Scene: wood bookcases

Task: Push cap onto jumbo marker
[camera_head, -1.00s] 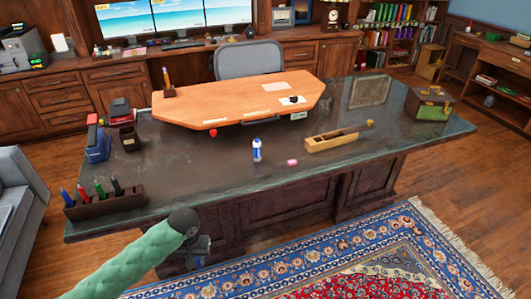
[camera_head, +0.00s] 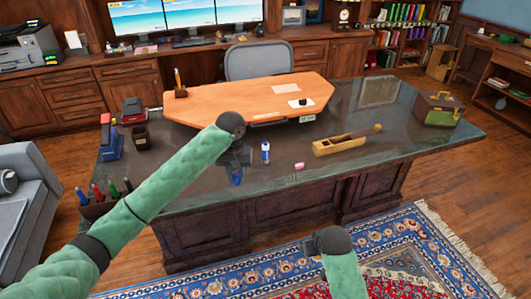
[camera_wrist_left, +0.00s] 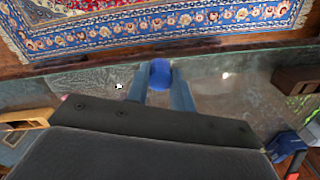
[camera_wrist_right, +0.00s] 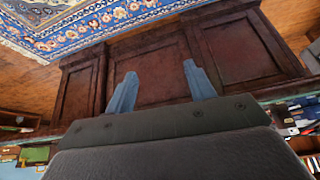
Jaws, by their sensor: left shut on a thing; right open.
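The jumbo marker (camera_head: 265,152), white with blue markings, stands upright on the dark desk. A small white top, likely its upper end (camera_wrist_left: 119,86), shows in the left wrist view. My left gripper (camera_head: 235,171) is shut on a blue cylinder, which looks like the cap (camera_wrist_left: 160,74). It holds the cap (camera_head: 236,180) left of the marker and apart from it; the head view does not show its height clearly. My right gripper (camera_wrist_right: 163,90) is open and empty in front of the desk front. In the head view its fingers are hard to make out.
A pink eraser (camera_head: 299,166) and an open wooden box (camera_head: 340,144) lie right of the marker. A pen rack (camera_head: 96,209) with several markers stands at the desk's left. An orange raised board (camera_head: 240,97) lies behind. The front desk top between is mostly clear.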

